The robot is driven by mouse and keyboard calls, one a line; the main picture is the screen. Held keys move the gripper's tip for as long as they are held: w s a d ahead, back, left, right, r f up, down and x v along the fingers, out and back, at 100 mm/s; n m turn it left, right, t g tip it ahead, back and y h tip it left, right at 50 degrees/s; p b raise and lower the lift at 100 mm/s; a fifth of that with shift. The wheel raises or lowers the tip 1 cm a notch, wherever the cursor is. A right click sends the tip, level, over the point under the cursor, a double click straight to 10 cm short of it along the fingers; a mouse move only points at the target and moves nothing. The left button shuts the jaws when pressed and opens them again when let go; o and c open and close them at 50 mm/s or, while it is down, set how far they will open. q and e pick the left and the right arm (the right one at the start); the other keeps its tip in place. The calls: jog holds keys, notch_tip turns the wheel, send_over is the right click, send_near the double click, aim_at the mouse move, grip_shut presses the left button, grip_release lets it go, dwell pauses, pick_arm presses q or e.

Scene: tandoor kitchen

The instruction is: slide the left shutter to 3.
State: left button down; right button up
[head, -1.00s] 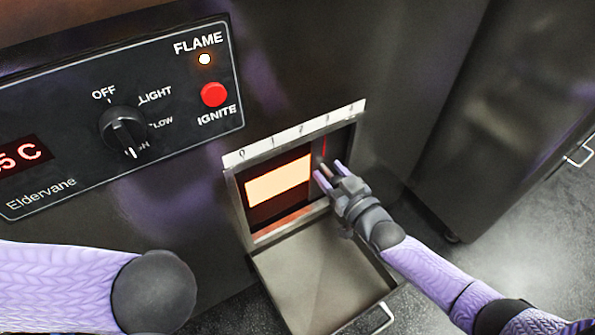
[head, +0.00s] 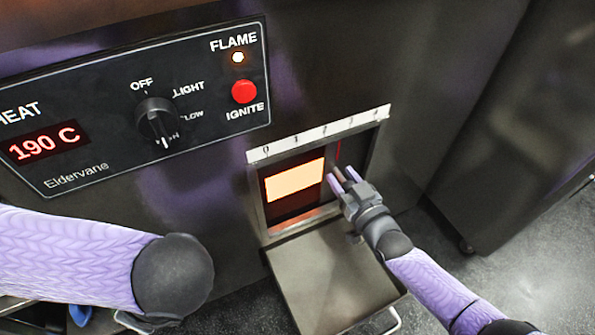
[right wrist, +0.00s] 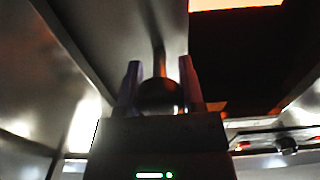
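A low opening in the oven front has a numbered white scale strip (head: 318,134) along its top. A dark sliding shutter (head: 347,155) with a thin red line fills its right part; the red line stands roughly between the third and fourth marks, and the small digits are blurred. A bright orange glow (head: 295,181) shows left of it. My right gripper (head: 341,175) is at the shutter, its fingers on either side of a small handle. In the right wrist view the handle's round dark knob (right wrist: 158,96) fills the gap between the fingers. My left gripper is out of view.
A metal flap (head: 335,275) hangs out below the opening, under my right gripper. The control panel (head: 95,165) above left reads 190 C, with a knob (head: 154,121) and a red ignite button (head: 245,91). A dark cabinet (head: 500,130) stands at right, with floor beside it.

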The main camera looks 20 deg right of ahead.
jog(key=o, duration=0.4)
jog(key=shift+s+d+r, duration=0.1)
jog(key=shift+s, duration=0.25)
pick_arm(q)
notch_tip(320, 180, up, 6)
jog(key=p, duration=0.5)
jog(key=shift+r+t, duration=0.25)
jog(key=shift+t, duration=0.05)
pick_arm(e)
jog(key=s+d, duration=0.1)
jog(key=s, duration=1)
jog(key=shift+s+d, duration=0.15)
jog(key=shift+d, duration=0.15)
